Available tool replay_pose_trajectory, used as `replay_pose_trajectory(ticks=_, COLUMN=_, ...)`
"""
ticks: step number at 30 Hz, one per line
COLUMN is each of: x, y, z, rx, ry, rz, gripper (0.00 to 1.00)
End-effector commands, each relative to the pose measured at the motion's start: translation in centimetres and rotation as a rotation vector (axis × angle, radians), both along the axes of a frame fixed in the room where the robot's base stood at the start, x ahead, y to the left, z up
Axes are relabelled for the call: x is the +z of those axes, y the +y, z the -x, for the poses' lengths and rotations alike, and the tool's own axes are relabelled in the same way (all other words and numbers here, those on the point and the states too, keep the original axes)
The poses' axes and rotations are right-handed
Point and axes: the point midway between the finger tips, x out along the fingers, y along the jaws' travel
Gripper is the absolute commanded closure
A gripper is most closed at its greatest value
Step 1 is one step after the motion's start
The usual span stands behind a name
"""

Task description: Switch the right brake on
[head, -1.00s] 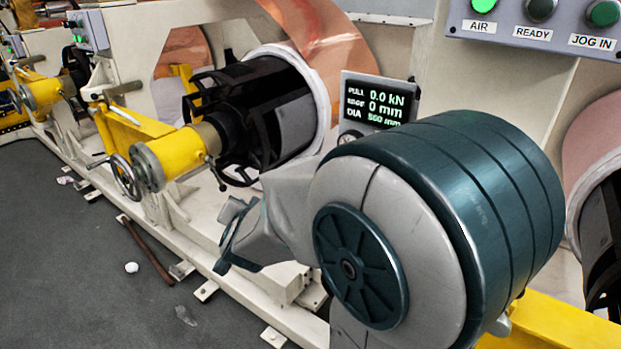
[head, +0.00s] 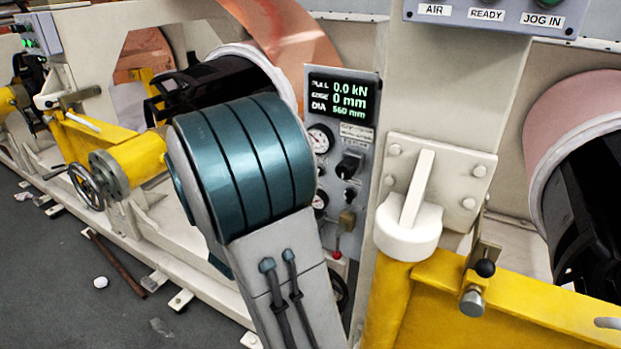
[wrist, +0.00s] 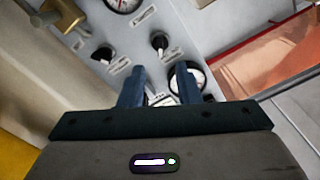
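A grey control panel (head: 361,125) stands left of the cream post in the head view, with two dial gauges, black rotary knobs and a small brass fitting (head: 347,219). Which control is the right brake I cannot tell; the labels are too small to read. In the wrist view a black knob (wrist: 159,41) lies just beyond my fingertips, and another black knob (wrist: 103,53) lies farther left. The brass fitting (wrist: 62,14) is at the upper left there. My gripper (wrist: 158,82) is open and empty, pointing at the panel. My arm hides it in the head view.
The panel display (head: 338,96) reads 0.0 kN, 0 mm and 560 mm. A lever with a red ball (head: 337,253) sits low beside the panel. The cream post (head: 448,95) and a yellow arm (head: 500,305) stand close on the right. Open grey floor (head: 60,290) is at left.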

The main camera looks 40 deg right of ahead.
Motion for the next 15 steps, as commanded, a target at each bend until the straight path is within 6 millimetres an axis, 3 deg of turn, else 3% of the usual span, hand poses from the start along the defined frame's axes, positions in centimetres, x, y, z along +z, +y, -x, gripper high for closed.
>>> replay_pose_trajectory(ticks=6, x=0.1, y=-4.3, z=-1.7, rx=-0.004, ry=0.000, rz=0.000, gripper=0.70)
replay_pose_trajectory(ticks=15, x=0.0, y=-7.2, z=-3.0, rx=0.000, ry=0.000, rz=-0.001, gripper=0.70)
